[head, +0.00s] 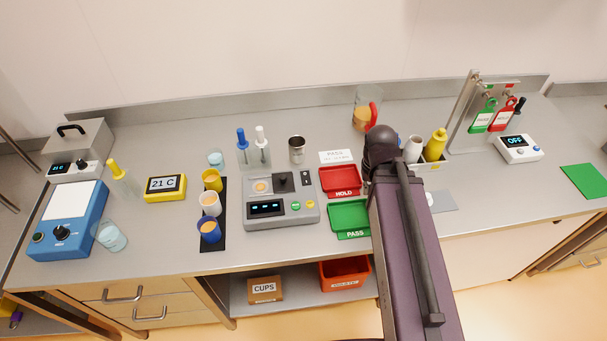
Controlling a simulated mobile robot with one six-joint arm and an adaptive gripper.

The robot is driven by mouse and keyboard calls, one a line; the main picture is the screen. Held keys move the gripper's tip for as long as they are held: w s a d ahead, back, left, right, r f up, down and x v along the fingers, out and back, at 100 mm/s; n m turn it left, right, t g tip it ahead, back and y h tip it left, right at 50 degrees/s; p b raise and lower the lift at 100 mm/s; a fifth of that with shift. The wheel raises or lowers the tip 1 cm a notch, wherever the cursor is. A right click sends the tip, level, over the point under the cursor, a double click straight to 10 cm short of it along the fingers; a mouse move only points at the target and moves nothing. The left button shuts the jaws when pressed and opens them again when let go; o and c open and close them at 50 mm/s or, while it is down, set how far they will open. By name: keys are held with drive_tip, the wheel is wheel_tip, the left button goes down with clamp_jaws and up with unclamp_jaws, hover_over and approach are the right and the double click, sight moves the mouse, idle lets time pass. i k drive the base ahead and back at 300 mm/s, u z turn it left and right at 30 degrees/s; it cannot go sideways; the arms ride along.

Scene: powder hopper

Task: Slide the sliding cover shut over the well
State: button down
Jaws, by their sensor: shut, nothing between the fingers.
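A grey instrument (281,213) with a lit display stands at the middle of the bench. The well (261,188) shows on its top as a small round opening with tan contents, and it looks uncovered. A dark block (283,181) sits just right of the well; it looks like the sliding cover or its handle, but it is too small to be sure. My gripper does not show; the arm hides whatever lies beyond that joint.
Red HOLD tray (341,193) and green PASS tray (332,224) lie right of the instrument. Several cups stand on a black strip (220,240) to its left. Two pipette-like tools (254,155) and a metal cup (296,156) stand behind. Bench front is mostly clear.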

sight(283, 182)
drive_tip(key=z, duration=0.15)
drive_tip(key=k, duration=1.7)
drive_tip(key=u, duration=0.4)
drive_tip(key=i, duration=1)
drive_tip(key=u, duration=0.05)
